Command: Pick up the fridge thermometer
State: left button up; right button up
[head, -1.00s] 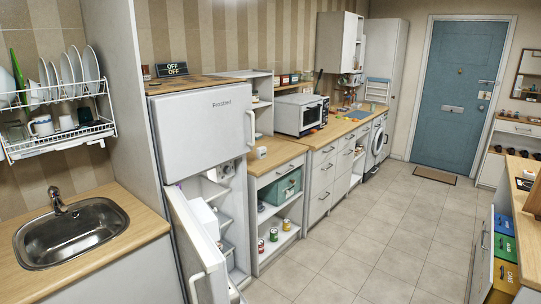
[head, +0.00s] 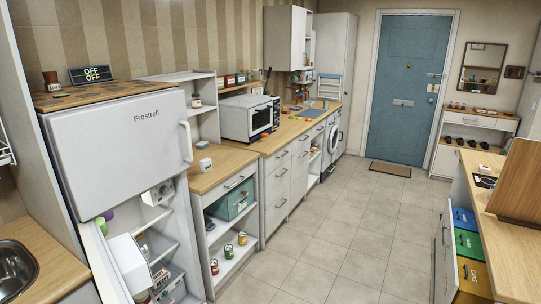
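The fridge (head: 115,150) stands at the left with its upper door shut. Its lower door (head: 92,255) is open, and shelves show inside. A small white unit with a round dial (head: 160,193) is at the top of the open compartment; I cannot tell whether it is the fridge thermometer or a fixed control. A small white item (head: 205,164) sits on the wooden counter right of the fridge, too small to identify. Much of the fridge interior is hidden behind the open door. Neither of my grippers is in view.
A sink (head: 16,272) is at the lower left. Right of the fridge, an open shelf unit holds a green box (head: 232,202) and several cans (head: 228,251). Open drawers with coloured boxes (head: 468,243) jut out at the right. The tiled floor (head: 345,225) between is clear.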

aim_at(205, 166)
jog(key=i, duration=2.95)
jog(key=i+u, duration=0.2)
jog(key=u, duration=0.25)
jog(key=i+u, duration=0.2)
jog(key=u, duration=0.25)
jog(key=i+l+u, duration=0.15)
jog(key=u, duration=0.3)
jog(key=i+l+u, duration=0.15)
jog(key=u, duration=0.3)
jog(key=i+l+u, duration=0.1)
jog(key=l+u, duration=0.3)
jog(key=j, duration=0.15)
